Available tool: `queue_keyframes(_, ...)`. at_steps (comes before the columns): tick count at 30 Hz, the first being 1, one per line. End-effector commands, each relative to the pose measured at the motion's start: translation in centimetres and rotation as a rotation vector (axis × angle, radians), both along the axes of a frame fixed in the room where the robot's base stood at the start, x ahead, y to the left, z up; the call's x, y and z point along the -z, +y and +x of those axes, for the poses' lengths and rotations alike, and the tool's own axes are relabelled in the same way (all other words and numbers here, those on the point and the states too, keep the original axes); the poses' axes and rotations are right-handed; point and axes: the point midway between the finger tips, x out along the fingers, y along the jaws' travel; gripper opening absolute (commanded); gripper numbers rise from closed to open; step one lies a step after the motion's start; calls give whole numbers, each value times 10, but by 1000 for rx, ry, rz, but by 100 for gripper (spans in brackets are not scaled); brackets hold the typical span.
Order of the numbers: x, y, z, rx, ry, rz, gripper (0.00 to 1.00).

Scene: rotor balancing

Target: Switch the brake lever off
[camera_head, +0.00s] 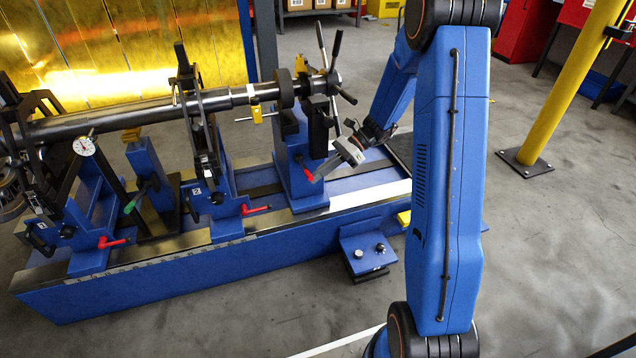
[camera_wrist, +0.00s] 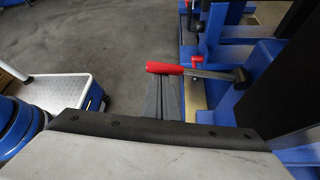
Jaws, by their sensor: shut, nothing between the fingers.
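A lever with a red grip and a grey shaft (camera_wrist: 205,73) lies across the wrist view, just beyond my fingertips. In the head view, its red grip (camera_head: 309,175) shows low on the right-hand blue stand, beside my gripper (camera_head: 320,172). My gripper also shows in the wrist view (camera_wrist: 168,82); its fingers are shut together and empty. The fingertips are close to the red grip; I cannot tell whether they touch it. No label on this lever is readable, so I cannot tell whether it is the brake lever.
Other red levers (camera_head: 255,210) (camera_head: 110,243) sit on the stands to the left. A long shaft (camera_head: 150,112) with a dial gauge (camera_head: 84,146) rests above the blue bed (camera_head: 150,280). A small two-knob box (camera_head: 366,250) is in front. A yellow post (camera_head: 570,80) stands at the right.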

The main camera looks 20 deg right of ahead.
Motion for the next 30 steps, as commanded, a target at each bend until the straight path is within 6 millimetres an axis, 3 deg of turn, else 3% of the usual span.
queue_keyframes(8, -24, 1, 8, -1, 191, 0, 0)
queue_keyframes(30, -41, 1, 15, 2, 187, 3, 0)
